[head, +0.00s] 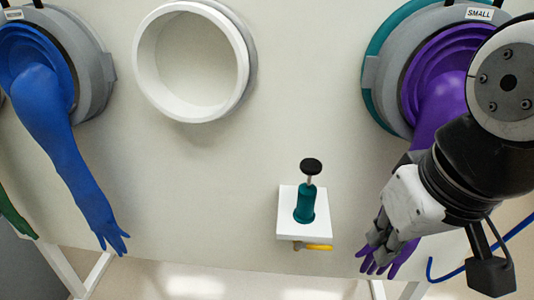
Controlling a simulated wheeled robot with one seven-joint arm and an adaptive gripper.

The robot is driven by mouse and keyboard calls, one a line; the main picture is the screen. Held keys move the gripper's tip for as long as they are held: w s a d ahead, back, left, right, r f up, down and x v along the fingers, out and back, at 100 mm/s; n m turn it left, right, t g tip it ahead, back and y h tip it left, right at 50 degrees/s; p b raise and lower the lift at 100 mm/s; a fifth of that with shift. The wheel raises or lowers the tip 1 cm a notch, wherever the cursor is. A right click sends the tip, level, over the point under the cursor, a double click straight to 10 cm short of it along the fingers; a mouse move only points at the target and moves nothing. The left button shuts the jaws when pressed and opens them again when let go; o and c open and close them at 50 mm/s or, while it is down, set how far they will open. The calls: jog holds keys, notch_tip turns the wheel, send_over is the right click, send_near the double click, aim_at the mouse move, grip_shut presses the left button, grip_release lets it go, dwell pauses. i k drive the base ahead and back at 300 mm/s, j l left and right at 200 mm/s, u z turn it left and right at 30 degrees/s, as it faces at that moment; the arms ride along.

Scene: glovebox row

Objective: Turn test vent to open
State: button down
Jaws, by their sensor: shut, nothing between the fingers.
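A small valve with a yellow lever (318,247), which looks like the test vent, sits under a white shelf on the pale panel. The lever lies roughly level and points right from a brass-coloured body (297,246). No label on it is readable. My gripper (374,236) reaches in from the right, in front of the hanging purple glove. It is to the right of the lever and apart from it. The gripper is shut with nothing in it; its fingertips are partly hard to make out against the glove.
The white shelf (287,232) holds a teal pump (306,203) with a black knob. A purple glove (436,112) hangs behind my arm, a blue glove (62,140) at left. A white round port (192,62) is above. A blue hose (478,262) runs lower right.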

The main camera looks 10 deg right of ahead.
aim_at(298, 246)
jog(key=k+j, duration=0.1)
jog(key=k, duration=0.15)
jog(key=i+l, duration=0.15)
jog(key=i, duration=0.25)
jog(key=j+z, duration=0.45)
jog(key=j, duration=0.25)
jog(key=k+j+z, duration=0.1)
jog(key=k+j, duration=0.55)
jog(key=k, duration=0.15)
jog(key=i+j, duration=0.15)
jog(key=j, duration=0.15)
jog(key=i+j, duration=0.2)
